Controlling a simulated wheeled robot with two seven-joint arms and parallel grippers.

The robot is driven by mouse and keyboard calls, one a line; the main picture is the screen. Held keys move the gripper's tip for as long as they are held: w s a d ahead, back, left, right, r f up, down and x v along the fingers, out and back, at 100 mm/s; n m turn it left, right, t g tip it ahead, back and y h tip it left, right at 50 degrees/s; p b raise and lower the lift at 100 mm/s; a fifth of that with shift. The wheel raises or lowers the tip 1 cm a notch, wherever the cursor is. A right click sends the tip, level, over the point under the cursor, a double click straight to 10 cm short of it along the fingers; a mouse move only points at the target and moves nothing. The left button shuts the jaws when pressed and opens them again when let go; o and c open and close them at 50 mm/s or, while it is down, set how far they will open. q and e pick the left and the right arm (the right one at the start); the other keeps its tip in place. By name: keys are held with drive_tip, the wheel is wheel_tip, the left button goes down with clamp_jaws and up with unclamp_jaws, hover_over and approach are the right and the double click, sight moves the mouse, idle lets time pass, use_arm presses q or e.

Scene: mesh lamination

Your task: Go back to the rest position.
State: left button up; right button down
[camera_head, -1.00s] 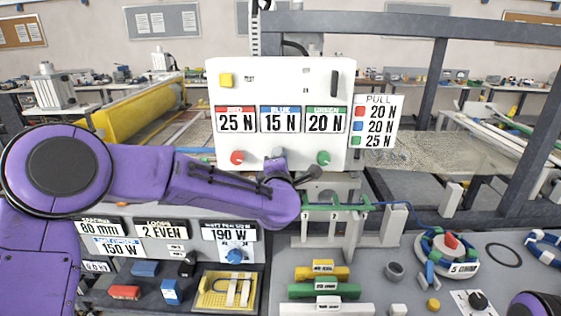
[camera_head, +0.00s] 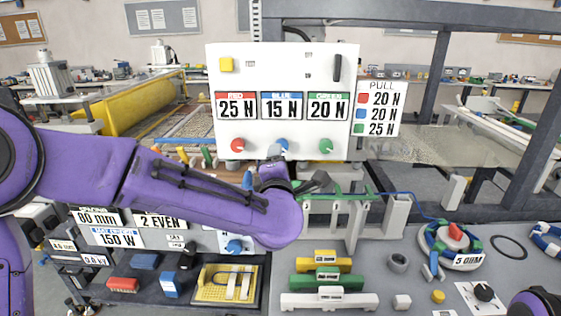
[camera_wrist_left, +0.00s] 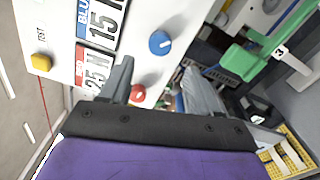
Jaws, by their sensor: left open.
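My left arm comes in from the left, and its open, empty left gripper (camera_head: 296,170) is just below the white force panel (camera_head: 290,65). In the left wrist view, the two fingers of the left gripper (camera_wrist_left: 157,76) are spread apart with nothing held between them. The red knob (camera_wrist_left: 138,93) and blue knob (camera_wrist_left: 160,42) of the panel lie beyond the fingers, and I see no clear contact. Only a purple piece of my right arm shows at the bottom right corner; its gripper is out of view.
The panel reads red 25 N, blue 15 N, green 20 N, and a pull card (camera_head: 381,108) hangs beside it. Green clamps (camera_head: 335,193) stand right of the gripper. A yellow tray (camera_head: 228,284), several labelled bars and a ring-shaped coil (camera_head: 449,246) occupy the bench.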

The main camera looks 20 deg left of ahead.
use_arm(q)
drive_tip(key=shift+v, duration=1.05)
drive_tip(key=s+a+f+m+g+h, duration=0.1)
drive_tip(key=s+a+f+m+g, duration=0.2)
drive_tip(key=f, duration=0.8)
drive_tip(key=s+a+f+m+g+h, duration=0.1)
drive_tip(key=s+f+m, duration=0.4)
drive_tip(key=f, duration=0.6)
drive_tip(key=s+a+f+m+g+h, duration=0.1)
drive_tip(key=s+a+f+m+g, duration=0.3)
drive_tip(key=f, duration=0.6)
drive_tip(key=s+a+f+m+g, duration=0.2)
drive_tip(key=s+f, duration=0.6)
drive_tip(key=s, duration=0.4)
drive_tip(key=s+a+f+m+g+y, duration=0.1)
drive_tip(key=s+a+f+m+g, duration=0.2)
drive_tip(key=s+f, duration=0.6)
drive_tip(key=s+g, duration=0.1)
drive_tip(key=s, duration=0.2)
drive_tip(key=shift+f, duration=0.25)
